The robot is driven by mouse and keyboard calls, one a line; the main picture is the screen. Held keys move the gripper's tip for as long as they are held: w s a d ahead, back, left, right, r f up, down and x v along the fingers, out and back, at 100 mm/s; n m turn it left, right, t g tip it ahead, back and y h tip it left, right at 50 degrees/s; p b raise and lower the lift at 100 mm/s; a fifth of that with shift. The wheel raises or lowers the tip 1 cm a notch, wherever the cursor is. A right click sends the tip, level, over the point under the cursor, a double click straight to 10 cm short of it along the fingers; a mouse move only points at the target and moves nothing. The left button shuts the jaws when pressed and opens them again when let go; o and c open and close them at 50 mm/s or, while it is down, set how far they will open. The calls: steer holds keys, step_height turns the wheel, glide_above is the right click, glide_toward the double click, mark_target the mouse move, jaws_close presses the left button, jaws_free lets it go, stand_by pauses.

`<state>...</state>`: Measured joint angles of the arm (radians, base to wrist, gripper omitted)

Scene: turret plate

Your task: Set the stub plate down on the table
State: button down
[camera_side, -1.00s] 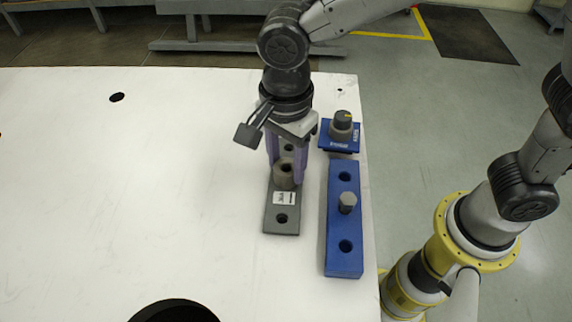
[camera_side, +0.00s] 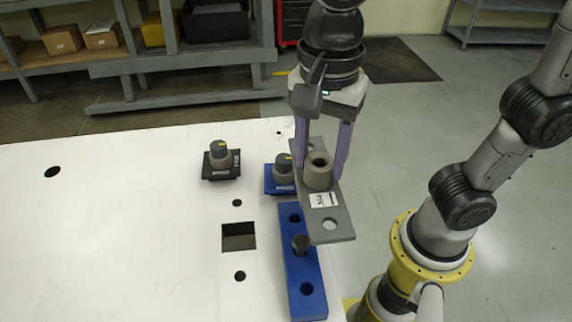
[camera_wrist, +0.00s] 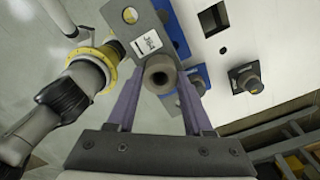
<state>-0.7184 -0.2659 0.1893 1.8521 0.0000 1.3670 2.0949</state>
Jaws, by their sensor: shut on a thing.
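The stub plate (camera_side: 336,231) is a flat grey bar with a round hollow stub, a white label and a hole near its end. My gripper (camera_side: 319,174) is shut on the stub, with one purple finger on each side, and holds the plate up off the white table (camera_side: 120,240). In the side view the plate overlaps the blue bar and the table's right edge. The wrist view shows the plate (camera_wrist: 128,22) running away from my fingers (camera_wrist: 160,78), with the stub between them.
A blue bar (camera_side: 307,270) with a dark peg and holes lies on the table. A blue block with a knob (camera_side: 284,170) and a black block with a knob (camera_side: 221,163) stand behind. A square opening (camera_side: 238,236) lies left of the bar. The table's left side is clear.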

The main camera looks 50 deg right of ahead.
steer(key=shift+s+d+r, duration=0.15)
steer(key=shift+s+r, duration=0.1)
steer(key=shift+r, duration=0.05)
steer(key=w+a+r, duration=0.3)
steer(key=w+a, duration=0.3)
steer(key=a, duration=0.1)
steer(key=shift+w+a+f, duration=1.65)
steer(key=shift+a+f, duration=0.1)
steer(key=shift+f, duration=0.55)
steer(key=shift+w+a+f, duration=1.65)
steer(key=shift+a+f, duration=0.05)
steer(key=shift+f, duration=0.55)
steer(key=shift+w+a+f, duration=1.65)
steer(key=shift+a+f, duration=0.1)
steer(key=shift+f, duration=0.55)
steer(key=shift+f, duration=0.2)
steer(key=shift+c, duration=1.5)
jaws_free()
